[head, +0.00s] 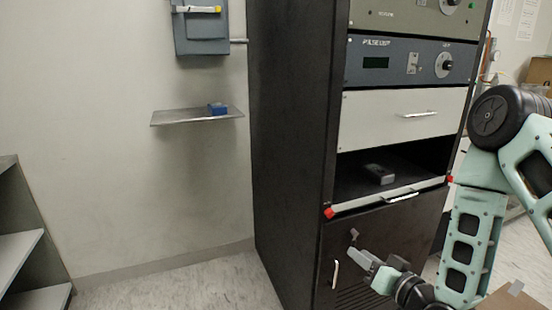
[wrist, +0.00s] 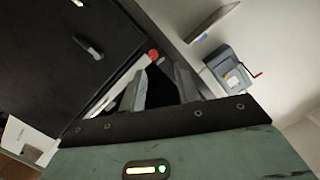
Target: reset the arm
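My arm (head: 468,235) is bent at the right of the head view, its pale green links in front of the black rack. My gripper (head: 368,265) is in front of the rack's lower black door, below the open bay. In the wrist view my gripper (wrist: 162,82) shows two grey fingers set apart, with nothing seen between them. It is open and looks empty.
The black rack (head: 288,140) stands close to my arm. Its open bay holds a small grey object (head: 379,174); red corners (head: 329,213) mark the bay's front strip. A wall shelf (head: 185,117) carries a blue block (head: 217,109).

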